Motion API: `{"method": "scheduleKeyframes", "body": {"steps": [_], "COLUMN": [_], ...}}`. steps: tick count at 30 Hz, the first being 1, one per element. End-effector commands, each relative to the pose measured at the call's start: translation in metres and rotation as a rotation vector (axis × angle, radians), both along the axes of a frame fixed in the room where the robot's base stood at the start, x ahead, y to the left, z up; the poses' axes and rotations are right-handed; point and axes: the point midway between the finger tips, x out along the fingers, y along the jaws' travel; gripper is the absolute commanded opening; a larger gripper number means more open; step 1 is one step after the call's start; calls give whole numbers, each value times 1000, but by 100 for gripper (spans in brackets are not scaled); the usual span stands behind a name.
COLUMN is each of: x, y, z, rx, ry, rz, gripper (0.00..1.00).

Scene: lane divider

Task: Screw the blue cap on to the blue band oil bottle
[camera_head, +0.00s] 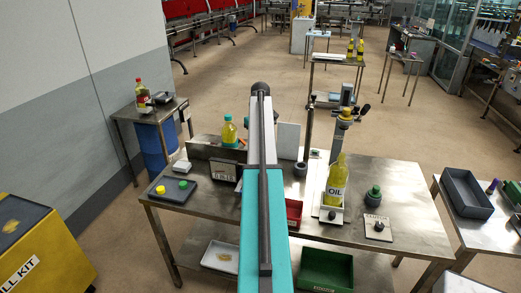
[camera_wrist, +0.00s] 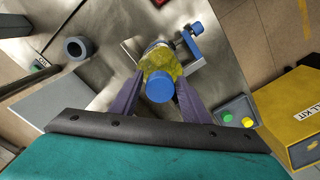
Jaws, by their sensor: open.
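The blue cap (camera_wrist: 159,88) shows in the wrist view, over the top of a yellow oil bottle (camera_wrist: 163,63). I cannot tell whether it is threaded down. The bottle's band is not clearly visible. The bottle stands at a metal holder with a blue knob (camera_wrist: 192,29). My gripper (camera_wrist: 160,78) is open, with one dark finger on each side of the cap and bottle neck; contact is not clear. In the head view, my arm hides the cap, this bottle and my gripper.
A dark tray (camera_head: 167,196) holds a yellow and a green cap at the table's left. Another oil bottle (camera_head: 336,178) stands in a holder to the right. A teal-capped bottle (camera_head: 229,131) stands behind. Red (camera_head: 294,212) and green (camera_head: 326,268) bins sit in front.

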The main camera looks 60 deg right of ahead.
Motion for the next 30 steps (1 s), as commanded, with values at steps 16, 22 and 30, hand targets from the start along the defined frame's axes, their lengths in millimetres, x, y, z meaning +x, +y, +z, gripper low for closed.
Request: {"method": "scheduleKeyframes", "body": {"steps": [16, 22, 30], "x": [0, 0, 0], "y": [0, 0, 0], "z": [0, 0, 0], "rx": [0, 0, 0], "ry": [0, 0, 0], "rz": [118, 182, 267], "gripper": [42, 42, 42]}}
